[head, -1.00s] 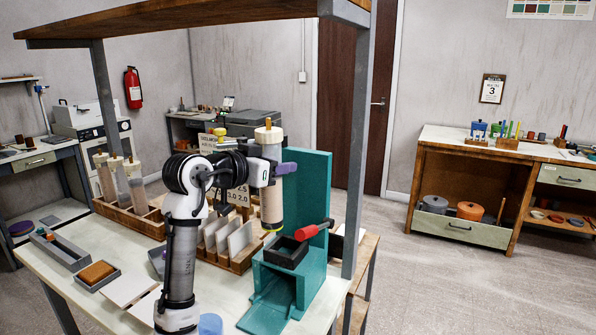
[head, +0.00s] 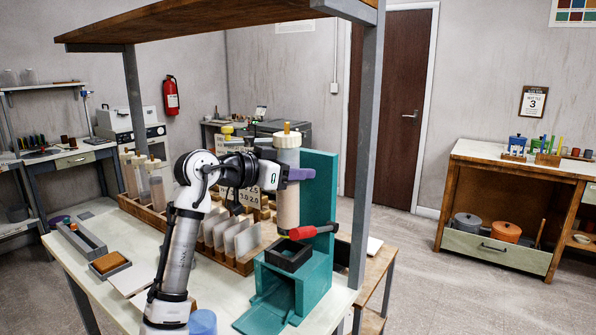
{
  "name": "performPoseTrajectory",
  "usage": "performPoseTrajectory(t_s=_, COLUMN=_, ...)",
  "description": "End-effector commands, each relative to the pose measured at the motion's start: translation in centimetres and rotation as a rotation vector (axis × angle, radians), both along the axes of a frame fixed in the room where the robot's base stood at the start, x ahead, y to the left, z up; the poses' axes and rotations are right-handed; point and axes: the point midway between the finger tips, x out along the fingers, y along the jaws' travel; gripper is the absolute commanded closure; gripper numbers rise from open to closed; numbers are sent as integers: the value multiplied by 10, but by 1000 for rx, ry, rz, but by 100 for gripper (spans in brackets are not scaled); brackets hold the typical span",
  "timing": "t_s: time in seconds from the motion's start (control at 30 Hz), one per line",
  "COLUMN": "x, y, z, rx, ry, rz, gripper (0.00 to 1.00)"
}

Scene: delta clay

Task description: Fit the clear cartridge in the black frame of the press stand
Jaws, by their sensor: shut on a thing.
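A clear cartridge (head: 287,205) filled with tan clay, with a pale collar and wooden knob on top, is upright in my gripper (head: 291,174). The purple fingers are shut around its upper part. The teal press stand (head: 321,195) has a tall back plate and a lower block. The black frame (head: 289,256), a square open collar, sits on that block. The cartridge's lower end appears above the frame, with a visible gap between them. The red handle (head: 313,231) is close to the lower end; I cannot tell if they touch.
A wooden rack (head: 146,214) with several other cartridges stands to the left. A holder with pale upright plates (head: 240,240) is just left of the stand. A grey shelf post (head: 366,150) rises close to the right, under an overhead wooden shelf (head: 200,22).

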Motion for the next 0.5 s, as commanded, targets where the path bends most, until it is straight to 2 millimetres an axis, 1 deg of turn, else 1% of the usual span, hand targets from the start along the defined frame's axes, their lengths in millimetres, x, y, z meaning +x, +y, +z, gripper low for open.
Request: performPoseTrajectory(t_s=0.5, x=0, y=0, z=-44, rx=0, ry=-2, rz=1, gripper=91)
